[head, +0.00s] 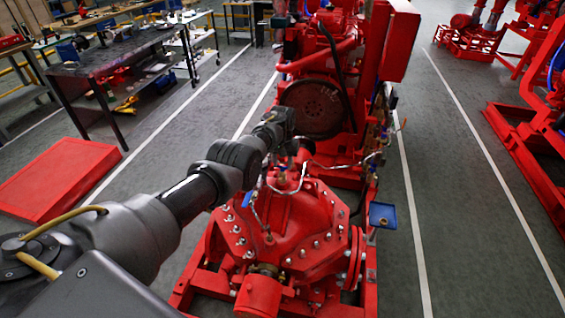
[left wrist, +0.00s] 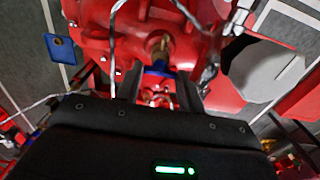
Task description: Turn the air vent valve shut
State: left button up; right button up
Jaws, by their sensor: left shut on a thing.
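The air vent valve (left wrist: 160,46) is a brass fitting with a blue handle (left wrist: 157,72), on top of the red pump casing (left wrist: 200,50) in the left wrist view. My left gripper (left wrist: 160,84) has one dark finger on each side of the blue handle and is shut on it. In the head view my left arm reaches in from the left. My left gripper (head: 301,150) is above the top of the pump casing (head: 300,215), and the handle is mostly hidden there. My right gripper is in neither view.
Thin metal pipes (head: 335,164) run close to the gripper. A red engine with a large round disc (head: 312,108) stands just behind. A small blue tray (head: 382,215) is at the pump's right. A workbench (head: 120,60) and a red box (head: 60,178) are at left.

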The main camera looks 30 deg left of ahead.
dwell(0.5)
pick_arm(q)
jog(key=o, duration=1)
notch_tip(320, 180, up, 6)
jog(key=shift+f+p, duration=0.15)
jog(key=shift+p, duration=0.55)
jog(key=shift+a+r+b, duration=0.1)
jog(key=shift+r+b, duration=0.5)
jog(key=shift+r, duration=2)
